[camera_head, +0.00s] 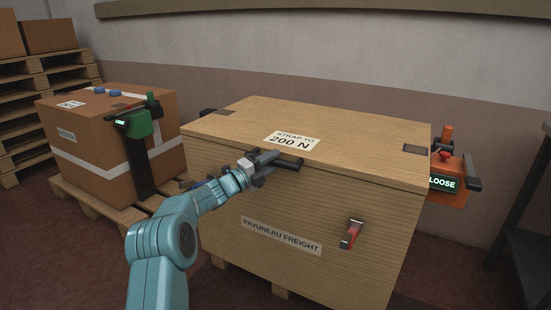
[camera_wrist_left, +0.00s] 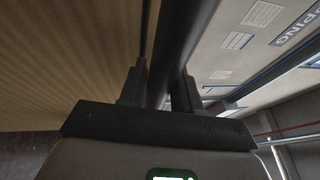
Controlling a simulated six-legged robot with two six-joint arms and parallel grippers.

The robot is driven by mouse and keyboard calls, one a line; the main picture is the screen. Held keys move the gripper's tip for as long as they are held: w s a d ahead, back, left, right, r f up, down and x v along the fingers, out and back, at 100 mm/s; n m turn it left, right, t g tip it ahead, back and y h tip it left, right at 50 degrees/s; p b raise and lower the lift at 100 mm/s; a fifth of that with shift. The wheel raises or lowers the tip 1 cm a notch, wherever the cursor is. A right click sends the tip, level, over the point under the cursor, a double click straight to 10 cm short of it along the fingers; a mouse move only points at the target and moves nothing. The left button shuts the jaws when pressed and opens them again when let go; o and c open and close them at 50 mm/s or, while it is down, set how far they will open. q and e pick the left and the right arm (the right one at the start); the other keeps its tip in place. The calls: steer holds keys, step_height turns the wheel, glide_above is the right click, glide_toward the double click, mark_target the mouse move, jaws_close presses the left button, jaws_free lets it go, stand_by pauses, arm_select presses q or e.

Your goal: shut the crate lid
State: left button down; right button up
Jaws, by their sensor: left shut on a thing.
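The wooden crate (camera_head: 300,230) stands in the middle of the head view with its lid (camera_head: 350,135) lying flat on top. I see no clear gap under the lid. A dark bar handle (camera_head: 289,164) sits at the lid's front edge. My left gripper (camera_head: 262,168) is shut on this handle, with the arm coming up from below. In the left wrist view the dark bar (camera_wrist_left: 186,40) runs between the two fingers (camera_wrist_left: 163,88). A red and grey latch (camera_head: 352,233) is on the crate's front. My right gripper is not in view.
An orange device (camera_head: 450,178) reading "LOOSE" is at the crate's right side. A strapped cardboard box (camera_head: 95,150) with a green device (camera_head: 137,122) stands on a pallet at left. Stacked pallets (camera_head: 50,75) are behind it. A dark stand (camera_head: 525,240) is at far right.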

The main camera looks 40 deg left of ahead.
arm_select(q)
steer(key=shift+d+f, duration=0.2)
steer(key=shift+f, duration=0.2)
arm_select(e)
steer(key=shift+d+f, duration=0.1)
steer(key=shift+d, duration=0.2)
arm_select(q)
steer(key=shift+f, duration=0.2)
steer(key=c, duration=1.2)
jaws_free()
steer(key=shift+a, duration=0.1)
steer(key=shift+o, duration=0.2)
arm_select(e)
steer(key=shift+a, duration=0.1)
arm_select(q)
steer(key=shift+s+a, duration=0.1)
steer(key=shift+s, duration=0.2)
steer(key=p+v, duration=0.2)
steer(key=v, duration=1.3)
steer(key=shift+s+r, duration=0.2)
steer(key=shift+s, duration=0.15)
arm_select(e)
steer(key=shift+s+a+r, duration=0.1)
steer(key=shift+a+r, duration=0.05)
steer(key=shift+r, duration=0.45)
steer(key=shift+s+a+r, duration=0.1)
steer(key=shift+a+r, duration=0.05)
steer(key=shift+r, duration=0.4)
